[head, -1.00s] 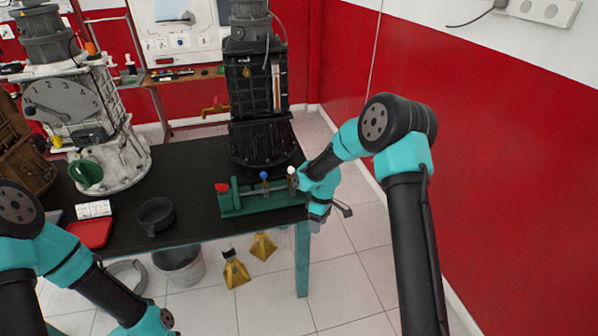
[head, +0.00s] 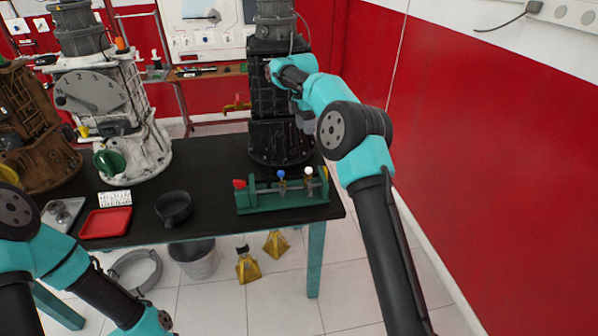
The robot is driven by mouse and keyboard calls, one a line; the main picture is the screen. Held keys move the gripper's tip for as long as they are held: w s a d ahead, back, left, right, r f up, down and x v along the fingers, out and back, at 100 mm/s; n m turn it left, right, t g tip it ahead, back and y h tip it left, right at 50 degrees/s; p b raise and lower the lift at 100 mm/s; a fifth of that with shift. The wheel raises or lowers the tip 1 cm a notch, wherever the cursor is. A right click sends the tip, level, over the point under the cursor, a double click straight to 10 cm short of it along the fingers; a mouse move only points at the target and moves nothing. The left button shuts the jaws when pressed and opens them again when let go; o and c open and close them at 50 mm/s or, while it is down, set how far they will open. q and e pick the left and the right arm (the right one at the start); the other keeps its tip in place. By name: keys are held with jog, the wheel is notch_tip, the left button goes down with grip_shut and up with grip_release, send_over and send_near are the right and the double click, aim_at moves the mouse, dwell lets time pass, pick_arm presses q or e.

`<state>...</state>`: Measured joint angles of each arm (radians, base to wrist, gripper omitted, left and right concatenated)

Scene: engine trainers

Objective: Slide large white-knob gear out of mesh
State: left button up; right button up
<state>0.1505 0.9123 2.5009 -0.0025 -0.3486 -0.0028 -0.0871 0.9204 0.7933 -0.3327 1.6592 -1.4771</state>
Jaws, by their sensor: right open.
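The white knob (head: 308,170) stands upright on a post on the green gear trainer (head: 285,199), at the front right of the bench. A blue knob (head: 281,174) stands to its left, and a red knob (head: 239,184) is at the trainer's left end. The gears under the knobs are too small to tell apart, so I cannot see whether they mesh. My right gripper (head: 306,124) is open, raised above the white knob and apart from it, in front of the black engine housing (head: 283,140). My left gripper is out of frame; only my left arm shows at bottom left.
A black pan (head: 173,206) and a red tray (head: 104,222) lie left of the trainer. A white housing with a dial (head: 97,92) stands further left. Yellow stands (head: 248,267) are on the floor below. Bare bench top lies between the pan and trainer.

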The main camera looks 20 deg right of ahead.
aim_at(309, 170)
jog(key=shift+f, duration=0.15)
jog(key=s+f, duration=0.1)
jog(key=f, duration=0.4)
jog(key=s+f, duration=0.1)
jog(key=f, duration=0.5)
jog(key=s+f, duration=0.1)
jog(key=f, duration=0.4)
jog(key=shift+s+d+f, duration=0.1)
jog(key=shift+s+f, duration=0.1)
jog(key=shift+f, duration=0.2)
grip_shut()
